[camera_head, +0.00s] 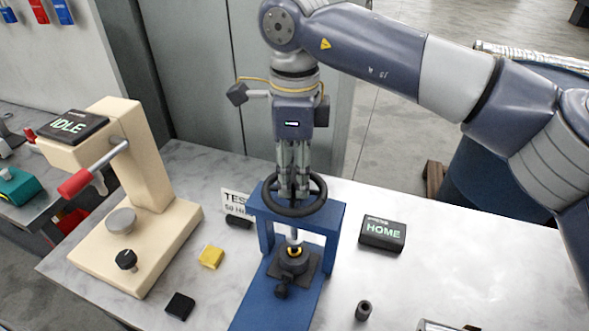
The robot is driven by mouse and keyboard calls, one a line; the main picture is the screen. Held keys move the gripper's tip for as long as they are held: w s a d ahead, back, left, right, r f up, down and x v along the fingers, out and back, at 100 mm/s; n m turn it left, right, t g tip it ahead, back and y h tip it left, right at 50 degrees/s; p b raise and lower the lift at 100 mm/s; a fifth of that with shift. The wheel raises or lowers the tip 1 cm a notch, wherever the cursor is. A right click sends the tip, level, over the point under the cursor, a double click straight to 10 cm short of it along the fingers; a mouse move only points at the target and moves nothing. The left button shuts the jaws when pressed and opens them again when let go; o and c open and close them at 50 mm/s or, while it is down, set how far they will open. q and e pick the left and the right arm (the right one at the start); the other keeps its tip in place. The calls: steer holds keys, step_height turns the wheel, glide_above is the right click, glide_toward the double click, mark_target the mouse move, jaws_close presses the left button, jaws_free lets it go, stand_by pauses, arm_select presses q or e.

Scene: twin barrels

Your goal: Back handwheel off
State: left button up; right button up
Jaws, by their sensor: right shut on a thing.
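The black handwheel (319,205) sits on top of a blue press frame (326,217). My right gripper (293,193) reaches down from above and is shut on the handwheel near its middle. A pale spindle (294,237) runs down below the wheel. Under it a yellow-and-black piece (293,252) sits on a dark square holder (304,268) on the blue base. A box beside the press reads HOME (383,233). The fingertips partly hide the wheel's hub. My left gripper is not in view.
A cream lever press (140,240) with a red handle and an IDLE display (72,126) stands at left. A yellow block (211,257), a black block (180,306) and a small dark cylinder (363,311) lie on the marble table.

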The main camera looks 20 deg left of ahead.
mark_target(295, 176)
steer(key=shift+r, duration=0.1)
stand_by(0.3)
steer(key=o, duration=1.1)
steer(key=shift+c, duration=0.2)
step_height(295, 176, up, 12)
